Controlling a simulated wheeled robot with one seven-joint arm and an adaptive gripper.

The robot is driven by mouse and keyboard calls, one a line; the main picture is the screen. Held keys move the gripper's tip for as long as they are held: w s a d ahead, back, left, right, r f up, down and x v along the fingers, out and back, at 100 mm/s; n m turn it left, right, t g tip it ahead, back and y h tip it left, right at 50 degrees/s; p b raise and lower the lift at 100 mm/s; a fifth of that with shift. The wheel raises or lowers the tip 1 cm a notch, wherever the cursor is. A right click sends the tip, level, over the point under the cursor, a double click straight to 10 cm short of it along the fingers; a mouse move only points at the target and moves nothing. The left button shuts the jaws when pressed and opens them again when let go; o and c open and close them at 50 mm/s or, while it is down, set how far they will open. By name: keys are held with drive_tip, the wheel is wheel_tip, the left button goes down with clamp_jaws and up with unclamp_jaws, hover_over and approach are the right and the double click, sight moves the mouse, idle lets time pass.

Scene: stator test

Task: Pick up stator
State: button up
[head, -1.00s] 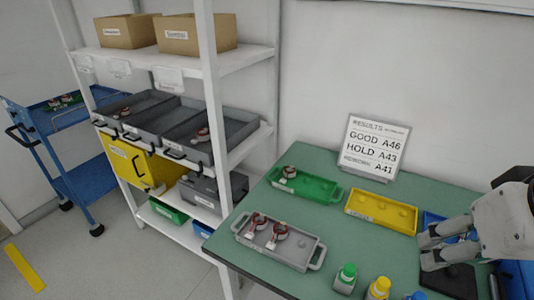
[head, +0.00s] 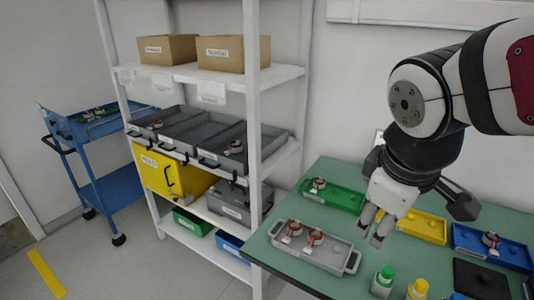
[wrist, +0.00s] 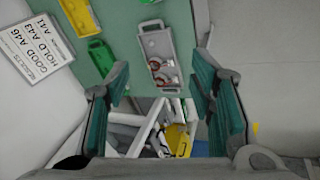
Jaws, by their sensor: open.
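The left stator (head: 293,229) and the right stator (head: 314,237) sit side by side. Another stator (head: 318,184) is in the green tray (head: 345,199), and one (head: 491,240) is in the blue tray (head: 470,241). My gripper (head: 369,232) is open and empty, above the table to the right of the grey tray. In the wrist view the grey tray (wrist: 152,38) and its two stators (wrist: 160,72) show between and beyond the open fingers (wrist: 163,92).
A yellow tray (head: 425,228) is partly behind my gripper. Green-capped (head: 383,280) and yellow-capped (head: 418,289) containers stand at the table's front. A white shelf (head: 254,130) with grey bins is left of the table. A results sign (wrist: 33,45) stands at the back.

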drive_tip(key=w+a+f+n+h+b, duration=0.1)
drive_tip(key=w+a+f+n+b, duration=0.1)
drive_tip(key=w+f+n, duration=0.7)
drive_tip(key=n+b, duration=0.1)
drive_tip(key=n, duration=0.9)
approach(315, 234)
drive_tip(key=f, duration=0.1)
drive_tip(key=b, duration=0.1)
drive_tip(key=f+b, duration=0.1)
drive_tip(key=shift+s+d+f+n+g, duration=0.15)
drive_tip(key=shift+s+f+n+g, duration=0.15)
drive_tip(key=shift+g, duration=0.1)
drive_tip(key=x, duration=0.2)
drive_tip(key=b+x, duration=0.1)
drive_tip(key=x, duration=0.2)
drive_tip(key=shift+w+d+r, duration=0.1)
drive_tip(key=shift+w+d, duration=0.05)
drive_tip(key=shift+w, duration=0.2)
drive_tip(key=c, duration=1)
drive_tip(key=shift+c, duration=0.2)
drive_tip(key=shift+r, duration=0.1)
